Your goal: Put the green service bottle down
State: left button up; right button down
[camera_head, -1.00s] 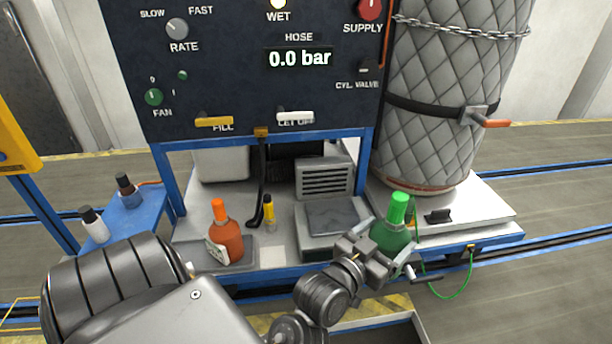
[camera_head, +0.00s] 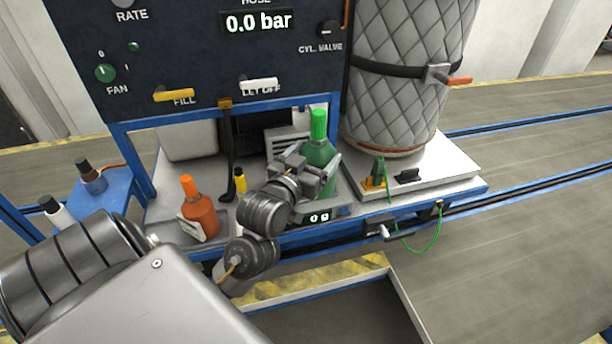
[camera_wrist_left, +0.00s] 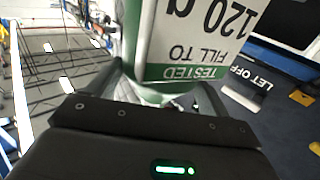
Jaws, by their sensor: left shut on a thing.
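The green service bottle (camera_head: 318,152) is upright, with a bright green cap. My left gripper (camera_head: 322,172) is shut around its body. I hold it in front of the grey vented box, over the scale (camera_head: 340,207), whose display looks like 0 g. The gripper and bottle hide most of the scale's pan, so any gap under the bottle cannot be seen. In the left wrist view the bottle (camera_wrist_left: 190,45) fills the jaws, its label upside down, reading "TESTED", "FILL TO" and "120 g". My right gripper is not in view.
An orange bottle (camera_head: 199,212) and a yellow-capped item (camera_head: 240,182) stand left of the scale. The quilted cylinder (camera_head: 403,75) stands on a white plate (camera_head: 440,172) at right. The dark control panel (camera_head: 200,60) rises behind. An open tray (camera_head: 330,312) lies in front, below.

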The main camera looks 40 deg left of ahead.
pick_arm(q)
jog(key=shift+w+a+f+b, duration=0.35)
jog(key=shift+w+a+f, duration=0.15)
jog(key=shift+a, duration=0.1)
jog(key=w+a+f+p, duration=0.4)
jog(key=w+a+f, duration=0.4)
jog(key=f, duration=0.3)
jog(key=shift+a+f, duration=0.3)
